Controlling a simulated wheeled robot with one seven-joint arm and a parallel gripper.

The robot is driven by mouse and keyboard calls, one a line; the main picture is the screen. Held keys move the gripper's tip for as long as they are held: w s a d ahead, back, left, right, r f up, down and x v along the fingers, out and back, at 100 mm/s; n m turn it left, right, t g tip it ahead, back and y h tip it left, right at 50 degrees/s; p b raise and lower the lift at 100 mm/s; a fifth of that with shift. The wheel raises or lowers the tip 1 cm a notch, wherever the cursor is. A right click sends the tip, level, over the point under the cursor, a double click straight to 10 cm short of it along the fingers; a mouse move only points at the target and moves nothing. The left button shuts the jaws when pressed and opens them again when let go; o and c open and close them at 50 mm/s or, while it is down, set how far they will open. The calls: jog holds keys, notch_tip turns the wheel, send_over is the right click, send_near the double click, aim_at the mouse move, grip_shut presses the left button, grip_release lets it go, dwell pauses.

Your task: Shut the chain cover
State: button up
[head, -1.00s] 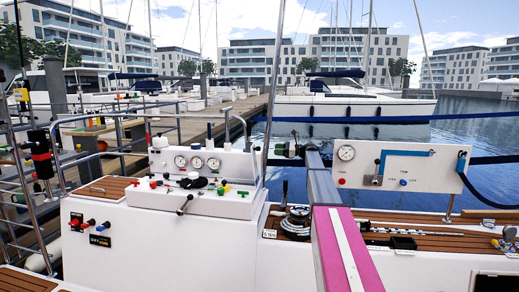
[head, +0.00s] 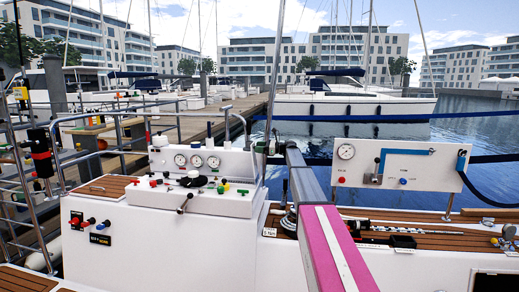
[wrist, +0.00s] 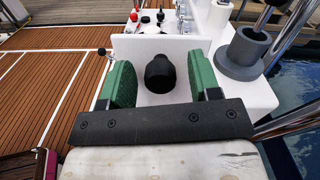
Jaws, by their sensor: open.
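My gripper (wrist: 159,62) is open, its two green-padded fingers apart in the wrist view. A black rounded knob-like thing (wrist: 160,74) shows between the fingers, in front of a white panel. I cannot tell whether the fingers touch it. In the head view my gripper (head: 268,147) is small and dark at the far end of my arm, just right of the white console (head: 225,205). I cannot pick out a chain cover for certain in either view.
The console carries gauges (head: 196,161), coloured knobs and levers. A white gauge panel (head: 395,166) stands to the right. A metal rail (head: 245,130) and a post rise near my gripper. A grey cup-like holder (wrist: 242,55) is right of the fingers. Wooden deck (wrist: 55,65) lies open left.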

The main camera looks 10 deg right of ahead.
jog(key=shift+c, duration=0.3)
grip_shut()
jog(key=shift+w+a+h, duration=0.2)
jog(key=shift+a+h, duration=0.2)
jog(key=shift+a, duration=0.35)
jog(key=w+a+f+g+h, duration=0.1)
jog(key=w+a+f+h, duration=0.1)
jog(key=a+f+h, duration=0.2)
jog(key=w+a+f+g+h, duration=0.2)
jog(key=a+f+h, duration=0.3)
jog(key=a, duration=0.3)
jog(key=w+a+f+g+h, duration=0.1)
jog(key=w+a+f+h, duration=0.1)
jog(key=a+f+h, duration=0.2)
jog(key=shift+w+a+f+g+h, duration=0.1)
jog(key=shift+a+f+g+h, duration=0.1)
jog(key=shift+a+f, duration=0.4)
jog(key=shift+a+f+g+h, duration=0.1)
jog(key=shift+a+f+h, duration=0.2)
jog(key=shift+a, duration=0.4)
jog(key=shift+x, duration=1.2)
jog(key=shift+o, duration=0.3)
grip_release()
